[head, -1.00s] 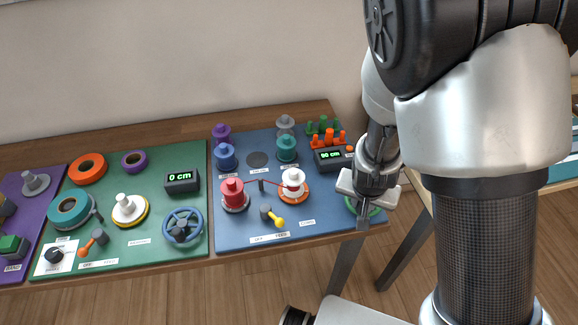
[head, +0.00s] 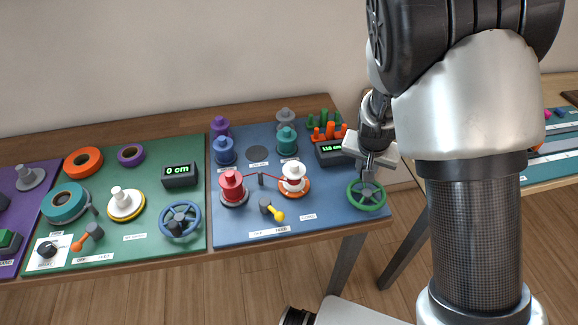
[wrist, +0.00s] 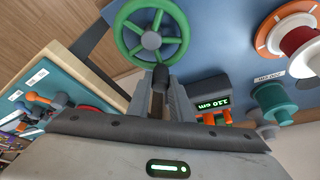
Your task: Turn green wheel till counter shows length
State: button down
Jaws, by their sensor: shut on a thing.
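The green wheel (head: 367,194) is at the front right corner of the blue board (head: 300,232). My gripper (head: 368,174) is at the wheel's back edge, shut on the grey handle knob of the wheel. The wrist view shows the knob (wrist: 160,73) between the two fingers, at the rim of the green wheel (wrist: 151,40). The counter (wrist: 211,103) reads 110 cm in the wrist view. In the head view my gripper partly covers the counter (head: 327,153).
A red spool (head: 232,187) and a white spool (head: 294,177) stand on the blue board with red cord between them. A yellow-tipped lever (head: 271,209) is in front. A green board (head: 140,243) with a blue wheel (head: 180,219) is to the left.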

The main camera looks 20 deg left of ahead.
aim_at(374, 208)
jog(key=d+b, duration=0.1)
jog(key=d, duration=0.2)
jog(key=shift+w+d, duration=0.15)
jog(key=shift+d, duration=0.25)
jog(key=shift+s+d, duration=1.05)
jog(key=shift+d, duration=0.2)
jog(key=s+p, duration=0.1)
jog(key=s, duration=0.3)
jog(key=s+a+p, duration=0.1)
jog(key=s, duration=0.1)
jog(key=shift+r+p, duration=0.15)
jog(key=shift+p, duration=0.15)
jog(key=shift+s+a+f, duration=0.2)
jog(key=shift+s+a, duration=0.1)
jog(key=shift+a, duration=0.05)
jog(key=shift+r+p, duration=0.15)
jog(key=shift+p, duration=0.45)
